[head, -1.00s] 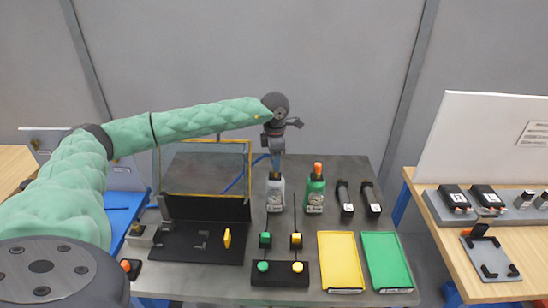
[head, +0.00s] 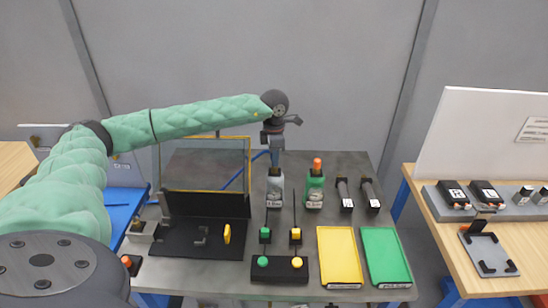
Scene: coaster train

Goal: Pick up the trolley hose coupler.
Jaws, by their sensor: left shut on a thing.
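A thin blue line (head: 236,181), apparently a hose, runs from behind the clear panel up towards the gripper. I cannot tell whether the held piece touches the bottle below. My right gripper is not in view.
Yellow (head: 341,256) and green trays (head: 385,256) lie in front. A clear-lidded black fixture (head: 190,238) is left. A wooden bench (head: 440,240) is right.

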